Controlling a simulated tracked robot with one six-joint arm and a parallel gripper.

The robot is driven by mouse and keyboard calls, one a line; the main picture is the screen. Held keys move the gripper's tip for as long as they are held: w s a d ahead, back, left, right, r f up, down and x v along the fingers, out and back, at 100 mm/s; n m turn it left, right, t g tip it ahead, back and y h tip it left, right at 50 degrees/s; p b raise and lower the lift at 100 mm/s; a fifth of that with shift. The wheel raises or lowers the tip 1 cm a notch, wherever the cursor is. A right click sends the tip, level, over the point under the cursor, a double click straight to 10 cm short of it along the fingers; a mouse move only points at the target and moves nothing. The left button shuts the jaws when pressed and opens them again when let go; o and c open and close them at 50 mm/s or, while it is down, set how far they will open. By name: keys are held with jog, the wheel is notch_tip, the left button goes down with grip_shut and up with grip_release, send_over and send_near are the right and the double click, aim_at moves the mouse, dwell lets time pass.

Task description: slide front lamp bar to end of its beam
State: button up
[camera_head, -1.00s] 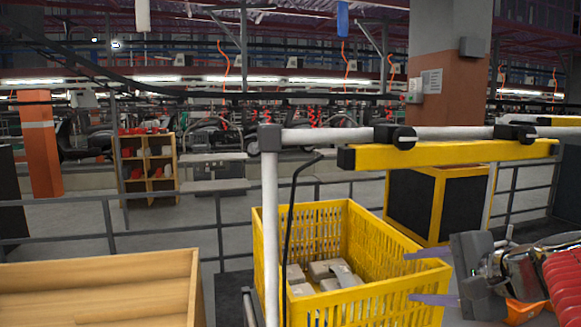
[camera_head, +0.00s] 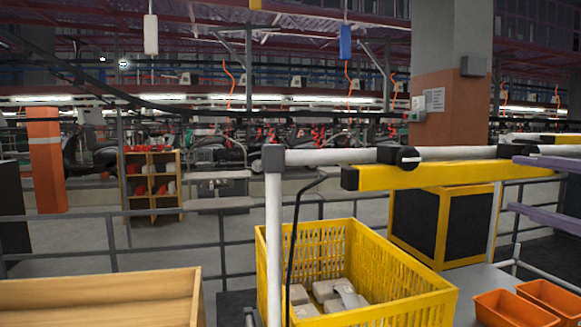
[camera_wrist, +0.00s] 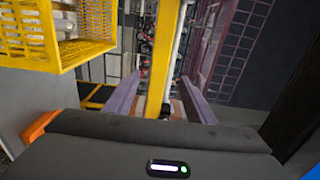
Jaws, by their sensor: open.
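The yellow lamp bar (camera_head: 430,175) hangs from the white beam (camera_head: 330,156) on black clamps (camera_head: 404,157). Its near left end lies close to the beam's grey end cap (camera_head: 273,158); its right part is partly covered by my gripper. My gripper (camera_head: 512,184) is open at the right edge of the head view, its purple fingers one above the other at about the bar's height. In the wrist view, the yellow bar (camera_wrist: 164,50) runs between the two spread fingers of my gripper (camera_wrist: 157,78). I cannot tell whether either finger touches it.
A yellow crate (camera_head: 385,262) with grey boxes stands below the bar. Orange bins (camera_head: 515,308) sit at the lower right. A wooden box (camera_head: 100,297) is at the lower left. A white post (camera_head: 273,240) holds the beam's left end. A dark yellow-framed box (camera_head: 440,225) stands behind.

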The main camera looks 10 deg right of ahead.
aim_at(470, 174)
jog(key=shift+w+a, duration=0.15)
jog(key=shift+w, duration=3.3)
jog(key=shift+w+a, duration=0.1)
jog(key=shift+w, duration=3.35)
